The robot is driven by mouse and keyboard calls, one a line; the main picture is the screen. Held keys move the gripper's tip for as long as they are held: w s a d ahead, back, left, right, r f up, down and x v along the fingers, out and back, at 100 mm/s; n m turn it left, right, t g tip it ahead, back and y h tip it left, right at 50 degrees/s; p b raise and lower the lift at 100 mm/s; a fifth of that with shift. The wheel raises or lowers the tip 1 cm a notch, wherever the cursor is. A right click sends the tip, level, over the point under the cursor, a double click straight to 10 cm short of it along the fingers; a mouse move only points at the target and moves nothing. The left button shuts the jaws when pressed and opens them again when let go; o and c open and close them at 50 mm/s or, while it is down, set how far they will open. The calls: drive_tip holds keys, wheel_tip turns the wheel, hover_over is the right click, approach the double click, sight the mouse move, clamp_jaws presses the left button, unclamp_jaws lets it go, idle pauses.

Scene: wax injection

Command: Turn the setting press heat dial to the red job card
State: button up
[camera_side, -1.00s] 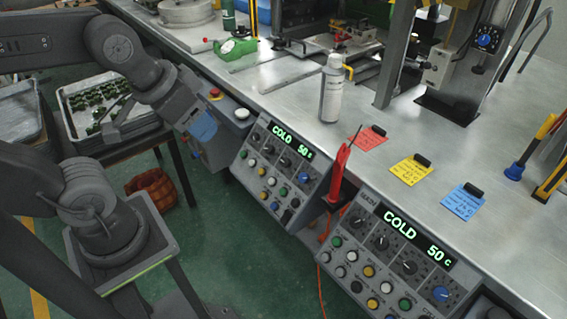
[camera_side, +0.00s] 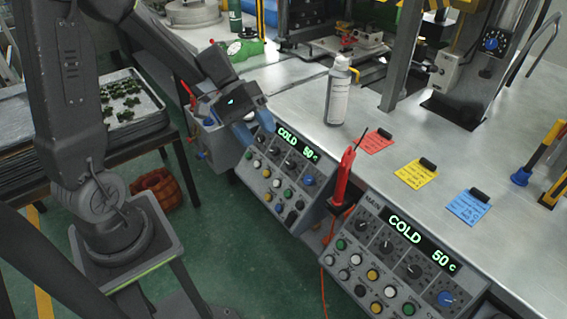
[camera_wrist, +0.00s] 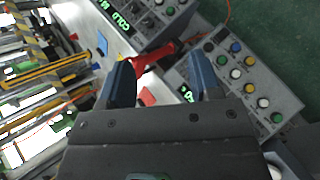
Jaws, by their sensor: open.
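The red job card (camera_side: 376,143) lies on the steel bench, left of the yellow (camera_side: 414,174) and blue (camera_side: 467,208) cards. The red card also shows between my fingers in the wrist view (camera_wrist: 147,97). Two sloped control panels on the bench front, a left one (camera_side: 268,190) and a right "MAIN" one (camera_side: 352,243), both read COLD 50. Each has a blue dial, left (camera_side: 308,180) and right (camera_side: 445,298). Another blue dial (camera_side: 491,43) is on the upright press. I cannot tell which is the heat dial. My open gripper (camera_side: 251,128) is empty above the left panel's upper-left end.
A red-handled tool (camera_side: 342,178) stands upright between the panels. A tray of green pieces (camera_side: 130,103) stands at left. Bench around the cards is clear.

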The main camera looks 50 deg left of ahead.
drive_tip(key=w+a+f+n+t+h, duration=0.3)
drive_tip(key=w+a+f+n+t, duration=0.15)
drive_tip(key=a+f, duration=0.35)
drive_tip(key=n+t+y, duration=0.2)
drive_tip(key=n+t, duration=0.4)
drive_tip(key=n, duration=0.1)
approach(289, 164)
drive_tip(key=shift+g, duration=0.35)
drive_tip(key=x, duration=0.8)
drive_tip(key=shift+w+r, duration=0.1)
drive_tip(key=shift+w, duration=0.15)
drive_tip(key=shift+c, duration=0.3)
drive_tip(key=c, duration=0.9)
